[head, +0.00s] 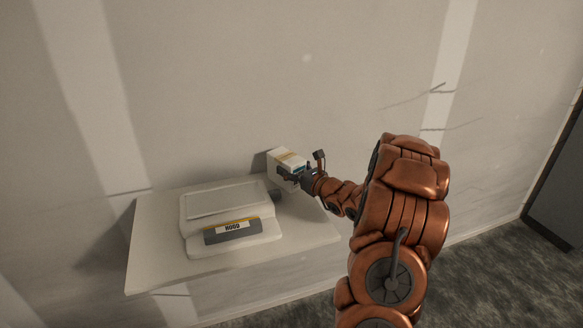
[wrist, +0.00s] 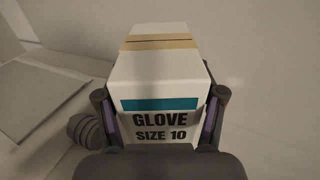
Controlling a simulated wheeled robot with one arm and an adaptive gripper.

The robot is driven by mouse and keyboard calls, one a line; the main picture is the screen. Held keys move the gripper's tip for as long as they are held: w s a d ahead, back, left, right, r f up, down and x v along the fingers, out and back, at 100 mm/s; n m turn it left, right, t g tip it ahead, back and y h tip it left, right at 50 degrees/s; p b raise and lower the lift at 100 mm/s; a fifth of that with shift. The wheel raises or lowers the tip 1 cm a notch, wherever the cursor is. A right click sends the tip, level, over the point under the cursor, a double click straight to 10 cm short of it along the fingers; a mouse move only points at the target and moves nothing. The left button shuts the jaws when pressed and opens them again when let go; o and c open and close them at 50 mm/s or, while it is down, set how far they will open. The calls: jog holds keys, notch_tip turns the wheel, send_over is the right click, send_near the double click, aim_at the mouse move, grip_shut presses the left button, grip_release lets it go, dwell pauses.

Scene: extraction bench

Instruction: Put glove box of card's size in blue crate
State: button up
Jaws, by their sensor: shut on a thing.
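A white glove box (head: 283,160) with a tan band and a teal stripe is at the right end of the wall shelf in the head view. In the wrist view the glove box (wrist: 160,75) fills the middle, its near face reading "GLOVE SIZE 10". My gripper (head: 293,176) is shut on it, with one finger on each side in the wrist view (wrist: 160,120). I cannot tell whether the box touches the shelf. A card (head: 232,229) reading "HOOD" is on the front of a pale device on the shelf. No blue crate is in view.
The pale shelf (head: 155,262) is fixed to a grey wall. The pale device (head: 222,199) with a flat top stands on it, left of the box. A dark panel (head: 560,185) stands at the far right, above dark floor (head: 480,265).

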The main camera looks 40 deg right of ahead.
jog(key=shift+f, duration=0.2)
jog(key=o, duration=1.4)
jog(key=shift+r, duration=0.15)
jog(key=s, duration=0.4)
jog(key=s+b, duration=0.1)
jog(key=s, duration=0.3)
jog(key=s+d+b, duration=0.1)
jog(key=s, duration=0.3)
jog(key=shift+a, duration=0.1)
